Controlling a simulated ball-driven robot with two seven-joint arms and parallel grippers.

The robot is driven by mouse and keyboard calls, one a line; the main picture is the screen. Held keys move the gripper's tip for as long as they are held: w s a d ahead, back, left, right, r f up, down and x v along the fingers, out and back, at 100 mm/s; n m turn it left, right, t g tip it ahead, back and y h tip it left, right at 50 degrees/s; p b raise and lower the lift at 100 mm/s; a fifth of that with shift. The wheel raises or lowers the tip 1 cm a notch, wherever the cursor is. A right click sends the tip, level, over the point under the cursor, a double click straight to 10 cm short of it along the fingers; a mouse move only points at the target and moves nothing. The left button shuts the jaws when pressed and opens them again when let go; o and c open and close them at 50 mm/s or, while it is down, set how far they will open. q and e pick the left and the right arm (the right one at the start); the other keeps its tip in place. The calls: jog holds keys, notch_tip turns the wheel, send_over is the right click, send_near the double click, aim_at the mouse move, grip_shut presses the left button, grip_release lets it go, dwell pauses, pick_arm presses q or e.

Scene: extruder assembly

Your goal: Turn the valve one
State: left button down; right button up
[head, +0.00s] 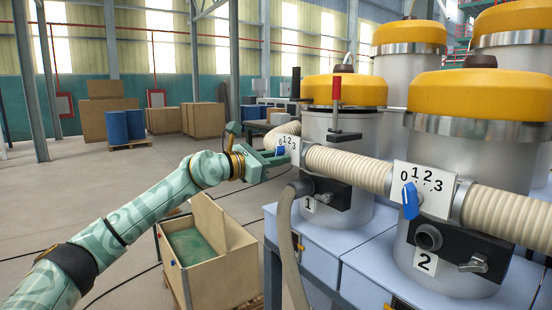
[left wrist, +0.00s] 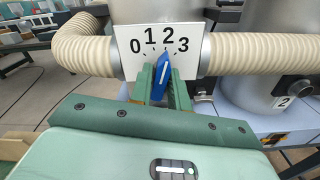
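Valve one is the white plate (head: 291,146) marked 0 to 3 on the hose in front of the hopper labelled 1. The plate (left wrist: 121,45) also shows in the left wrist view. Its blue handle (left wrist: 161,76) points up, roughly toward the 2. My left gripper (left wrist: 162,84) has one green finger on each side of the handle and looks shut on it. In the head view my left gripper (head: 272,157) reaches the valve from the left, and only a little of the blue handle (head: 280,149) shows. My right gripper is not in view.
Valve two (head: 424,190), with its blue handle (head: 410,201), sits to the right on the same ribbed hose (head: 348,168). A grey hose (head: 287,240) hangs below valve one. An open wooden crate (head: 215,265) stands on the floor under my left arm.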

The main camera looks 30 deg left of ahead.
pick_arm(q)
jog(key=n+p, duration=0.2)
jog(key=shift+r+n+p, duration=0.15)
jog(key=shift+n+p, duration=1.7)
jog(key=shift+n, duration=0.15)
jog(key=c, duration=1.4)
grip_release()
jog(key=shift+c, duration=0.2)
jog(key=shift+s, duration=0.1)
